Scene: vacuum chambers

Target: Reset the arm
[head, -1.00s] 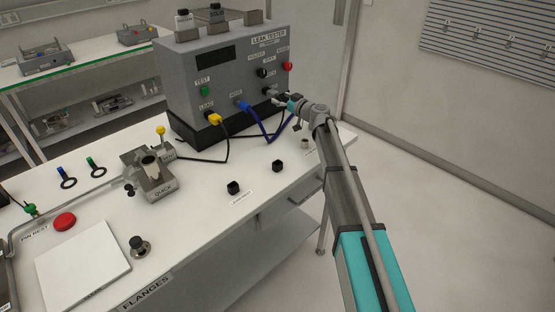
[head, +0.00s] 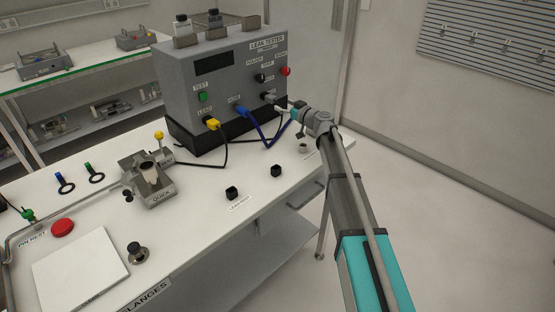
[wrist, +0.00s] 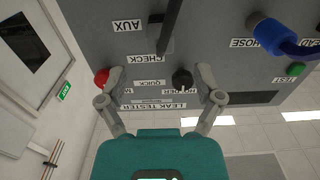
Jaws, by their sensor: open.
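My gripper (head: 287,110) is open at the end of my arm, in front of the lower right of the grey leak tester (head: 213,104). In the wrist view my gripper (wrist: 160,82) has its two fingers spread wide, with nothing held between them. The tester's front panel (wrist: 222,60) appears upside down there. A black knob (wrist: 182,79) and a red knob (wrist: 101,78) show beyond the fingers. A dark rod-like part (wrist: 171,25) sticks out by the CHECK label. A grey plug (head: 269,97) sits in the panel's lower right.
Black caps (head: 276,171), a metal fixture (head: 148,180) and a red button (head: 62,228) are on the white bench (head: 200,235). Floor right of the bench is clear.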

